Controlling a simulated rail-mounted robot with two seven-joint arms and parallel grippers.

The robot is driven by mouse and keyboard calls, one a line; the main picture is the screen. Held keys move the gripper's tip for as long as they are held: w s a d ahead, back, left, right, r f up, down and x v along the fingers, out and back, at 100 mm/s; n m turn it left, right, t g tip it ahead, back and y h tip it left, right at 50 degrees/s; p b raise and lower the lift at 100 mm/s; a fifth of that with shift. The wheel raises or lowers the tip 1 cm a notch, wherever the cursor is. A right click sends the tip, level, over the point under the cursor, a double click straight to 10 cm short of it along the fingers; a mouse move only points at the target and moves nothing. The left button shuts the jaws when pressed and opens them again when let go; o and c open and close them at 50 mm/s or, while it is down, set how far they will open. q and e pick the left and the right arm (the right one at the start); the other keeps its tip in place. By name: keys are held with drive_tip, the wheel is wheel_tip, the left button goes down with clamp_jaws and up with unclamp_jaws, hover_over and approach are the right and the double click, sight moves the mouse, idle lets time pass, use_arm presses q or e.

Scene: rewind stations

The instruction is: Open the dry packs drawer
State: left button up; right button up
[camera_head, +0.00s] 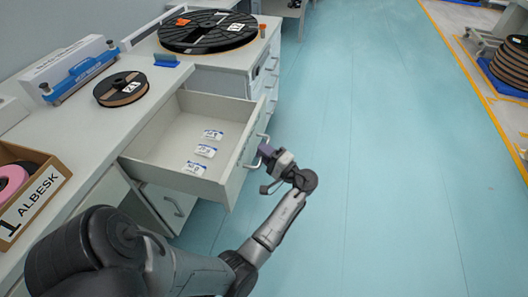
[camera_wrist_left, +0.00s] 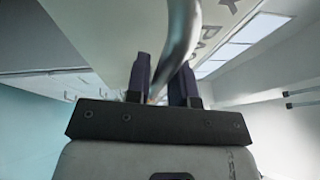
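The dry packs drawer (camera_head: 165,160) stands pulled out from the white bench in the head view. Several small white packs with blue print (camera_head: 205,150) lie inside it. A curved metal handle (camera_head: 254,152) is on its front; it also shows in the left wrist view (camera_wrist_left: 180,38). My left gripper (camera_head: 266,152) is at this handle, outside the drawer front. In the left wrist view the handle bar passes between the two dark fingers of my left gripper (camera_wrist_left: 165,80), which are close together around it. My right gripper is not in view.
On the bench are a large black reel (camera_head: 207,30), a small reel (camera_head: 121,89), a blue and white device (camera_head: 78,70) and a labelled cardboard box (camera_head: 30,195). Another cabinet (camera_head: 270,75) stands beyond the drawer.

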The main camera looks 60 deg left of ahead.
use_arm(q)
drive_tip(key=shift+o, duration=1.4)
drive_tip(key=p+v, duration=0.2)
drive_tip(key=v, duration=1.2)
drive_tip(key=shift+p, duration=0.3)
drive_tip(key=shift+a, duration=0.1)
